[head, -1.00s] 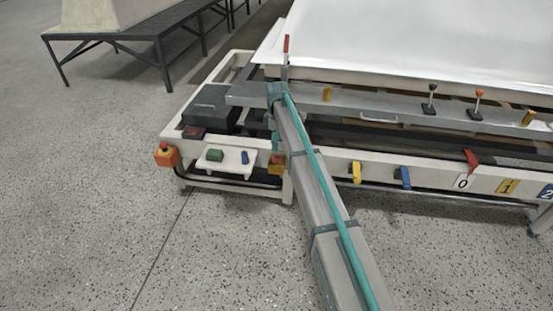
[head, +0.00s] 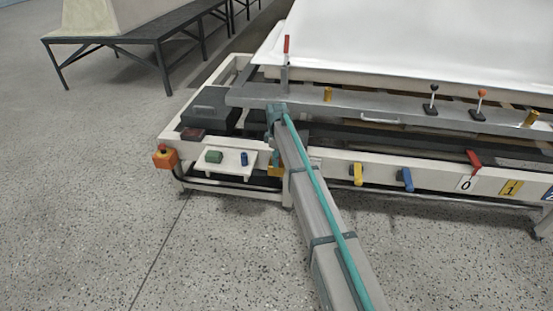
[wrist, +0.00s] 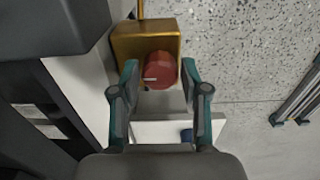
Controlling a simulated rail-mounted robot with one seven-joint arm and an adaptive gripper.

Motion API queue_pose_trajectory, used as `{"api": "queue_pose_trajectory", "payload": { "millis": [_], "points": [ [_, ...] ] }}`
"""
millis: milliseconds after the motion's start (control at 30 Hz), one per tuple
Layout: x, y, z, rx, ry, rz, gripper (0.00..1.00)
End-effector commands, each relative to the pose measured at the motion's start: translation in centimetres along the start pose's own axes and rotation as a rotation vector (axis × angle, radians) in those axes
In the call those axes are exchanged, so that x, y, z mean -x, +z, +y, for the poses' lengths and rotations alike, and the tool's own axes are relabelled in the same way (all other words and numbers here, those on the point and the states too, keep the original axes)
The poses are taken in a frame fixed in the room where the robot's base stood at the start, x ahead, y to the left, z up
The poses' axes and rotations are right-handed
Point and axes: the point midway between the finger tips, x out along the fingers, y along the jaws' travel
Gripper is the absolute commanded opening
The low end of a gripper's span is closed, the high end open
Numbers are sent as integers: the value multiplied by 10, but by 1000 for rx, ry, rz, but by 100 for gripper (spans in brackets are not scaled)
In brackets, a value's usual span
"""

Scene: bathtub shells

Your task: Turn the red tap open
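A red tap lever (head: 473,160) sits on the white front rail above the 0 label, to the right of my arm. A yellow lever (head: 357,173) and a blue lever (head: 406,179) are on the same rail. My gripper (head: 276,158) is far left of the red lever, by a yellow box (head: 275,171). In the wrist view my gripper (wrist: 160,68) is open, its fingertips on either side of a round red knob (wrist: 158,72) on a yellow box (wrist: 130,42). I cannot tell whether they touch it. The red lever is not in the wrist view.
A white shelf (head: 228,166) with a green block (head: 213,157) and a blue block (head: 245,159) is left of my gripper. An orange box (head: 165,158) is at the frame's corner. Upright levers (head: 478,105) stand on the grey beam (head: 380,110). The floor in front is clear.

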Motion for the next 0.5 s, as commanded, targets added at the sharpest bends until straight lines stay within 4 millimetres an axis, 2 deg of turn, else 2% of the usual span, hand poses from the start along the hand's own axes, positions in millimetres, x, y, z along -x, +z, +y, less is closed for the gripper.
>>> {"api": "queue_pose_trajectory", "payload": {
  "millis": [33, 200, 500],
  "points": [
    [0, 0, 0, 0, 0, 0, 32],
    [0, 0, 0, 0, 0, 0, 3],
    [2, 0, 0, -27, -2, 0, 2]
  ]
}}
